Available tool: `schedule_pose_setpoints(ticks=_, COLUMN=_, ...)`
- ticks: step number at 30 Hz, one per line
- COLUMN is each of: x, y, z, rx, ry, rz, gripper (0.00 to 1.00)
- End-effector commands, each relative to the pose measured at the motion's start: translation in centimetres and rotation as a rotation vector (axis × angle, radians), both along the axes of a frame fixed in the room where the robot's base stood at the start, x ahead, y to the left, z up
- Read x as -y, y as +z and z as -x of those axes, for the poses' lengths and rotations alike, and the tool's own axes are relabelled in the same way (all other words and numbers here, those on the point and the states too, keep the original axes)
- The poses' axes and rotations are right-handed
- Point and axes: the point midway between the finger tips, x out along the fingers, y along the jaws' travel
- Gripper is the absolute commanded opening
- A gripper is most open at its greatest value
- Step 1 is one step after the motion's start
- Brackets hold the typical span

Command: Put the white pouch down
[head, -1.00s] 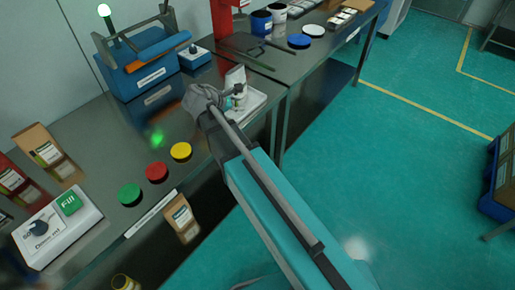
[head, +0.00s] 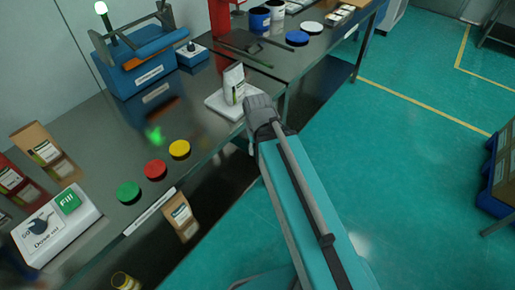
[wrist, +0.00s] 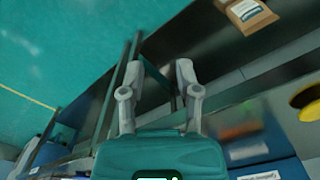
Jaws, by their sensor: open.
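The white pouch (head: 233,84) stands upright on a white scale-like plate (head: 218,104) near the front edge of the steel bench. My gripper (head: 252,143) is just to the right of and below the plate in the head view, off the bench edge and apart from the pouch. In the wrist view my gripper (wrist: 158,72) has its two fingers spread with nothing between them. The pouch is not visible in the wrist view.
Green (head: 129,192), red (head: 155,170) and yellow (head: 180,149) round pieces sit along the bench front. A blue machine (head: 140,75) stands behind. A brown pouch (head: 181,215) is below the bench edge. Open green floor lies to the right.

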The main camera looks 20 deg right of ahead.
Motion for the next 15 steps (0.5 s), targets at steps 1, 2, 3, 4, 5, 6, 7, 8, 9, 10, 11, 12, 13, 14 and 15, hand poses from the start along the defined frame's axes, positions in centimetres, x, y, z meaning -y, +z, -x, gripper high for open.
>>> schedule_pose_setpoints(ticks=1, x=0.0, y=0.0, z=0.0, rx=0.0, ry=0.0, rz=0.0, gripper=0.43)
schedule_pose_setpoints(ticks=2, x=0.0, y=0.0, z=0.0, rx=0.0, ry=0.001, rz=0.0, gripper=0.43)
schedule_pose_setpoints(ticks=3, x=0.0, y=0.0, z=0.0, rx=0.0, ry=0.001, rz=0.001, gripper=0.43)
schedule_pose_setpoints(ticks=4, x=0.0, y=0.0, z=0.0, rx=0.0, ry=0.002, rz=0.001, gripper=0.43)
schedule_pose_setpoints(ticks=5, x=0.0, y=0.0, z=0.0, rx=0.0, ry=0.002, rz=0.001, gripper=0.43)
schedule_pose_setpoints(ticks=6, x=0.0, y=0.0, z=-0.1, rx=0.0, ry=0.003, rz=0.001, gripper=0.49)
schedule_pose_setpoints(ticks=7, x=0.0, y=0.0, z=-0.1, rx=0.001, ry=0.004, rz=0.002, gripper=0.49)
schedule_pose_setpoints(ticks=8, x=0.0, y=0.0, z=-0.1, rx=0.001, ry=0.007, rz=0.004, gripper=0.49)
schedule_pose_setpoints(ticks=9, x=0.0, y=0.0, z=-0.2, rx=0.002, ry=0.014, rz=0.009, gripper=0.49)
schedule_pose_setpoints(ticks=10, x=0.0, y=0.0, z=-0.3, rx=0.002, ry=0.022, rz=0.014, gripper=0.49)
schedule_pose_setpoints(ticks=11, x=0.0, y=0.0, z=-0.4, rx=0.004, ry=0.033, rz=0.021, gripper=0.49)
schedule_pose_setpoints(ticks=12, x=0.0, y=-0.1, z=-0.7, rx=0.005, ry=0.051, rz=0.035, gripper=0.49)
schedule_pose_setpoints(ticks=13, x=0.1, y=-0.1, z=-0.9, rx=0.007, ry=0.071, rz=0.048, gripper=0.49)
schedule_pose_setpoints(ticks=14, x=0.1, y=-0.1, z=-1.2, rx=0.009, ry=0.092, rz=0.062, gripper=0.49)
schedule_pose_setpoints(ticks=15, x=0.2, y=-0.1, z=-1.6, rx=0.011, ry=0.127, rz=0.087, gripper=0.49)
